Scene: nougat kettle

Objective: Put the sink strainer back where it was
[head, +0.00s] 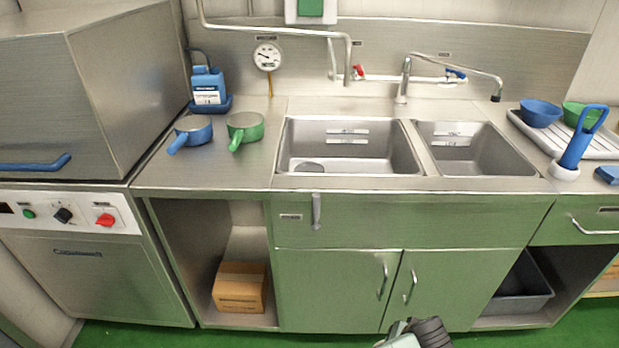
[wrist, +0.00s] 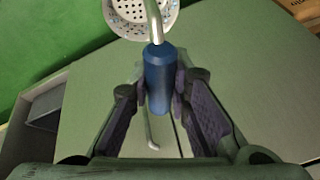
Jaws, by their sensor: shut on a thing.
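The strainer (wrist: 133,15), a perforated metal bowl on a bent metal rod with a blue handle (wrist: 158,75), shows at the top of the wrist view, its upper part cut off. My gripper (wrist: 158,88) is shut on the blue handle, one pad on each side. In the head view only part of my arm's end shows at the bottom edge, low in front of the cabinet doors; the strainer is not visible there. The left sink basin (head: 382,166) has a round drain area (head: 309,167) at its front left, partly hidden by the rim. The right basin (head: 480,160) looks empty.
Blue (head: 193,129) and green (head: 245,128) handled pots stand left of the sink. A faucet (head: 403,80) rises behind the basins. A drainboard (head: 540,135) with bowls and an upright blue-handled tool (head: 580,140) are right. Cabinet doors (head: 335,290) stand below.

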